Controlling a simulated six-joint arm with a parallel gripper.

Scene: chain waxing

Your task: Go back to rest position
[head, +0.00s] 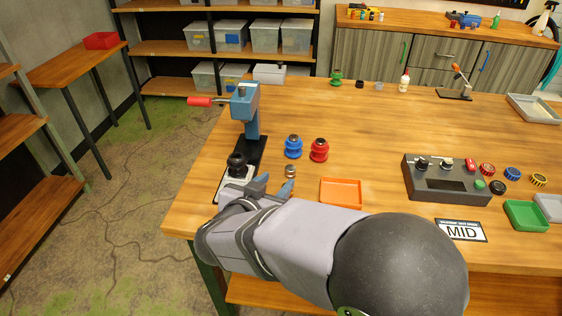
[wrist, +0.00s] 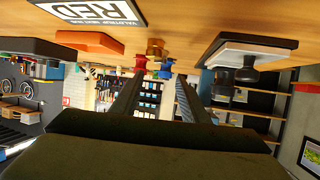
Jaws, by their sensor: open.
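My gripper (head: 272,187) is near the table's left front edge in the head view, with its jaws apart and nothing seen between them. My arm reaches in from the lower right and hides part of the table. In the wrist view my gripper (wrist: 158,85) shows two dark, separated fingers. That view is upside down, with the wooden tabletop (wrist: 180,18) along its top. A small brass-coloured piece (head: 290,171) stands on the table just beyond the fingers.
A blue press (head: 245,105) with a red handle stands left of my gripper, a black knob (head: 237,162) at its foot. Blue (head: 293,146) and red (head: 319,150) spools and an orange tray (head: 341,193) stand right. A control box (head: 440,180) is farther right.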

